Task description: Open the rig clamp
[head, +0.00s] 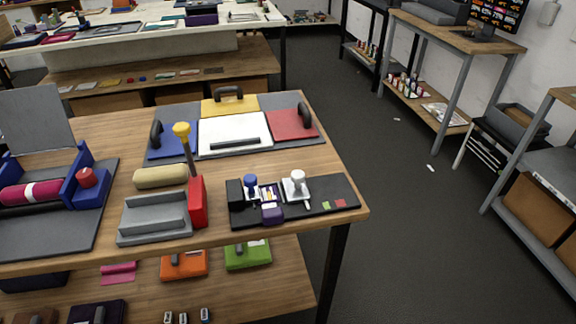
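A grey stepped block (153,218) stands near the table's front edge. A red upright block (197,202) adjoins its right end. A dark lever with a yellow knob (182,129) rises steeply from beside the red block, leaning slightly left. A beige roll (160,177) lies just behind the grey block. At the far left, a blue frame (88,180) with a red knob (87,177) stands on a dark mat, with a pink roll (32,192) along it. I cannot tell for certain which fixture is the rig clamp. Neither of my grippers is in view.
The wooden table (345,195) also bears a grey board with blue, yellow, white and red handled panels (234,133) and a black tray (325,207) with stamp-like items. A shelf below holds orange and green blocks (248,254). Open dark floor (400,240) lies to the right.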

